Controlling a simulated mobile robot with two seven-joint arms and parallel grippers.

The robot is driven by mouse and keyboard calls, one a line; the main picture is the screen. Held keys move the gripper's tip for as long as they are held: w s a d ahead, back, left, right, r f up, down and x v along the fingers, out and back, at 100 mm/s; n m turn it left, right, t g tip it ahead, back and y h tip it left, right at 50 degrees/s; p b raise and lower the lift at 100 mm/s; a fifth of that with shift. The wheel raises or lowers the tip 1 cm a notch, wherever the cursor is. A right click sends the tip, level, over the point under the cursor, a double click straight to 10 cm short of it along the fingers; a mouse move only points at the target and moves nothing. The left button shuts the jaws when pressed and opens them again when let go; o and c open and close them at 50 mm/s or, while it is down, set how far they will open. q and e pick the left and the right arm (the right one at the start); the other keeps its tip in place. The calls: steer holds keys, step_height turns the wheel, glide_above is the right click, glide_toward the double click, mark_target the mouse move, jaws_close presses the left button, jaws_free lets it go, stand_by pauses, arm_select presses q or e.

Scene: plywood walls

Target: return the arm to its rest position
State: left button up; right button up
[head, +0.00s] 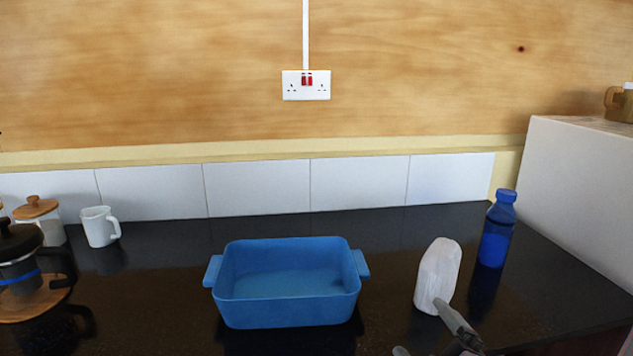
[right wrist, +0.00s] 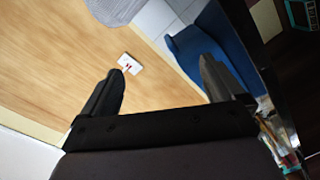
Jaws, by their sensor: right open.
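My right gripper (head: 420,327) is at the bottom right of the head view, with only its finger ends showing. One finger overlaps the lower edge of a whitish, faceted upright object (head: 439,270); I cannot tell whether they touch. In the right wrist view the right gripper (right wrist: 161,66) has its two fingers wide apart with nothing between them. A pale grey thing (right wrist: 115,8) shows at the top of that view, beyond the fingers. My left gripper is not in view.
A blue dish (head: 290,314) stands mid-counter, left of the gripper. A blue bottle (head: 496,230) stands right of the whitish object. A white mug (head: 99,227), a jar (head: 42,220) and a coffee press (head: 20,262) are at left. A white box-like unit (head: 585,190) bounds the right side.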

steer(key=s+d+f+m+g+h, duration=0.1)
steer(key=s+d+f+m+g, duration=0.1)
steer(key=s+f+m+g, duration=0.35)
steer(key=s+d+f+m+g, duration=0.2)
steer(key=s+d+f+g, duration=0.1)
steer(key=s+f, duration=0.55)
steer(key=s+d+f+m+g+h, duration=0.1)
steer(key=s+d+f+m+g, duration=0.25)
steer(key=s, duration=0.65)
steer(key=w+a+f+t+y, duration=0.1)
steer(key=w+a+f+t, duration=0.3)
steer(key=f, duration=0.6)
steer(key=shift+w+a+n+t+y, duration=0.15)
steer(key=shift+w+n+t+y, duration=0.2)
steer(key=shift+w+t, duration=0.55)
steer(key=shift+w, duration=0.1)
